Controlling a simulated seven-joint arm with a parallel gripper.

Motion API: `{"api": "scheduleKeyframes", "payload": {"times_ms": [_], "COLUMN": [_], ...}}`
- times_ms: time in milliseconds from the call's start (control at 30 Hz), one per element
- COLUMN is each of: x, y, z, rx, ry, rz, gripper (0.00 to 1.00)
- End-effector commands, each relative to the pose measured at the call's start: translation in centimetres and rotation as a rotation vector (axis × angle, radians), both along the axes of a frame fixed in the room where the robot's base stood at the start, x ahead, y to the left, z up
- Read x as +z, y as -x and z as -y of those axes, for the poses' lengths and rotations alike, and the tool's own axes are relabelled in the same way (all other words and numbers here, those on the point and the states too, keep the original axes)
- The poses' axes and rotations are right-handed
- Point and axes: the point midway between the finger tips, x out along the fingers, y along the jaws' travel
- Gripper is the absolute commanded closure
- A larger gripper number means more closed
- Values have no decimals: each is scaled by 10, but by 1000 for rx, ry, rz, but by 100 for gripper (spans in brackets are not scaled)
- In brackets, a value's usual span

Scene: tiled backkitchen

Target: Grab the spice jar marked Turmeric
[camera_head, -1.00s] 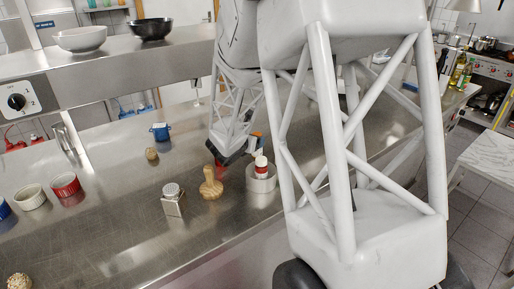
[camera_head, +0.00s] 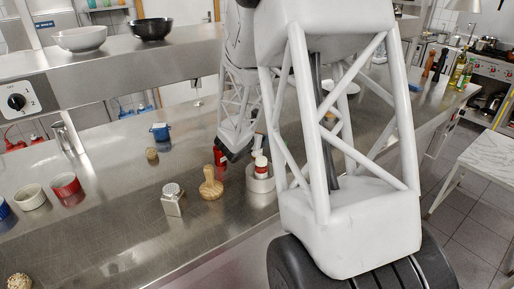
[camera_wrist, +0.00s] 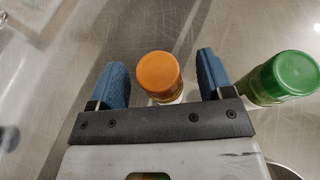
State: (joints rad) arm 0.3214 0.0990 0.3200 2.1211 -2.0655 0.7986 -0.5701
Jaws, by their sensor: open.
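In the wrist view, my gripper (camera_wrist: 163,84) is open, with a blue-padded finger on each side of a jar with an orange cap (camera_wrist: 158,72). The jar's body is mostly hidden under the cap, and I see no readable label, so I cannot confirm it is the Turmeric. A jar with a green cap (camera_wrist: 290,75) stands just outside the right finger. In the head view, my gripper (camera_head: 236,153) is low over the counter, partly hidden by the arm; the orange-capped jar cannot be made out there.
A small red object (camera_head: 219,156) shows beside my gripper. Ramekins (camera_head: 66,186) sit at left. The counter's front left is mostly clear.

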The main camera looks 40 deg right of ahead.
Motion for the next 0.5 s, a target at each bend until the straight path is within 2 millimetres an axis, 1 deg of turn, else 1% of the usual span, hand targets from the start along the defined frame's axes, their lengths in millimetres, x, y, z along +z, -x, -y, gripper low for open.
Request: {"api": "scheduleKeyframes", "payload": {"times_ms": [133, 500], "x": [-2, -2], "y": [-3, -3], "z": [5, 5], "rx": [1, 1], "ry": [0, 0], "rz": [2, 0], "gripper": [26, 26]}}
